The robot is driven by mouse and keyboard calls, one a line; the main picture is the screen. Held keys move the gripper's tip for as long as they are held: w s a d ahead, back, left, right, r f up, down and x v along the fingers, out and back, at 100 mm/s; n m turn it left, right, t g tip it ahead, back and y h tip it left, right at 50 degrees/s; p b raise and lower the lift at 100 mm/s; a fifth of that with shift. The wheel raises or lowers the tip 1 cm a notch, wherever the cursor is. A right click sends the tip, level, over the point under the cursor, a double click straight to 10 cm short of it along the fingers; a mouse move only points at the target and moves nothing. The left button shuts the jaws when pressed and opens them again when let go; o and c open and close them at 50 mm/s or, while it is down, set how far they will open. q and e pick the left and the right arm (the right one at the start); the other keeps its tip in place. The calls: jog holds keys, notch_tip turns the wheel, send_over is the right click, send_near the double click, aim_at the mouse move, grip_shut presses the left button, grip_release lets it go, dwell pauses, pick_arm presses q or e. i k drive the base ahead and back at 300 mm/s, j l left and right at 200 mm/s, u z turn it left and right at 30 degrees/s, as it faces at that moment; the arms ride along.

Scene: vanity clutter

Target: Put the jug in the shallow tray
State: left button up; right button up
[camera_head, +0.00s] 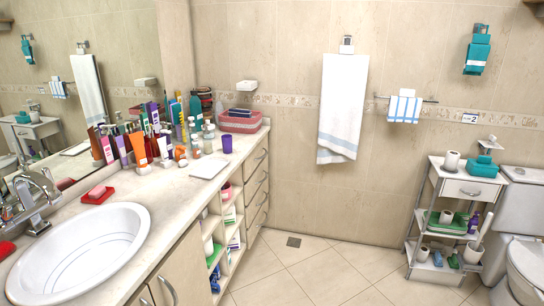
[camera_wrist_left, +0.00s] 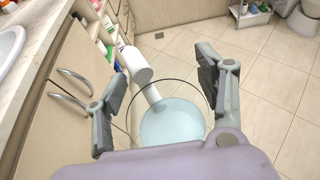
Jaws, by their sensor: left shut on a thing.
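In the left wrist view, my left gripper (camera_wrist_left: 163,88) has its two grey fingers on either side of a clear, round, glass-like vessel, which I take to be the jug (camera_wrist_left: 172,124). Its thin dark rim and pale blue round bottom show, and it is held above the floor. I cannot make out its handle or spout. In the head view, a flat white square piece, which looks like the shallow tray (camera_head: 209,168), lies on the counter near its front edge. Neither gripper nor the jug shows in the head view. My right gripper is in neither view.
The counter (camera_head: 150,190) holds crowded bottles and tubes (camera_head: 135,145) behind the tray. A purple cup (camera_head: 227,144) stands right of it, near a pink basket (camera_head: 240,122). The sink (camera_head: 80,255) is at the front left. The tiled floor (camera_head: 320,265) is clear.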

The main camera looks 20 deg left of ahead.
aim_at(206, 167)
jog(key=i+l, duration=0.1)
jog(key=i, duration=1.4)
jog(key=i+l+u, duration=0.15)
jog(key=i+u, duration=0.3)
jog(key=i+l+u, duration=0.45)
jog(key=i, duration=0.15)
jog(key=i+l+u, duration=0.45)
